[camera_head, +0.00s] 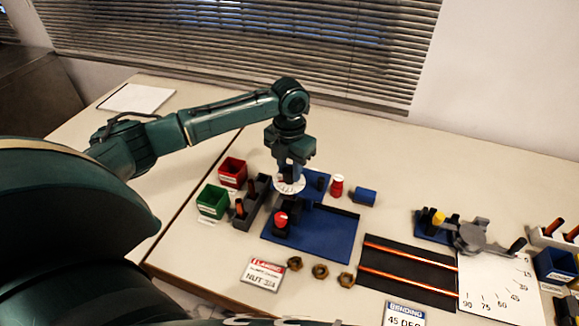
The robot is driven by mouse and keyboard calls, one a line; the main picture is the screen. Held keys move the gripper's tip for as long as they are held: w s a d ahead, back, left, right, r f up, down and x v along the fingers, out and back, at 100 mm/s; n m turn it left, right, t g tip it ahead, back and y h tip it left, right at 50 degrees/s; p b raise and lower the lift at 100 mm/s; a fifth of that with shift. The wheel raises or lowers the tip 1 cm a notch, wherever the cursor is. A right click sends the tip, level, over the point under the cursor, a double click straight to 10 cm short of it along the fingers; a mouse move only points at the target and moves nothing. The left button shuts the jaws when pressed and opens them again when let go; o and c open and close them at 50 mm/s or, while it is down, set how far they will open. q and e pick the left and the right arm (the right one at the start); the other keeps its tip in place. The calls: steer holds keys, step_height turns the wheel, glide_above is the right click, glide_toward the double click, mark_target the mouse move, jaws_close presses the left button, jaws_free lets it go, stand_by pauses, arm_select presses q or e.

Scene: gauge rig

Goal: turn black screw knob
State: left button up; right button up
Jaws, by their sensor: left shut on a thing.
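My left gripper (290,169) points straight down over a white round dial disc (288,187) at the back left of the blue rig plate (325,236). It is shut on the black screw knob at the middle of the disc. The fingers hide most of the knob, so its turn angle cannot be told. A dark block with a red top (281,219) stands on the plate in front of the disc. My right gripper is not in view.
Red (233,171) and green (213,201) bins and a dark tool rack (254,200) stand left of the plate. A red-and-white bottle (336,186) and blue cylinder (365,196) stand to the right. Several brass nuts (320,271) lie in front. A bending tool (470,236) is farther right.

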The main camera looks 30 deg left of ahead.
mark_target(289, 170)
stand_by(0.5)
arm_select(q)
steer(key=o, duration=1)
step_height(289, 170, up, 13)
steer(key=shift+r+b, duration=0.15)
steer(key=shift+b, duration=0.45)
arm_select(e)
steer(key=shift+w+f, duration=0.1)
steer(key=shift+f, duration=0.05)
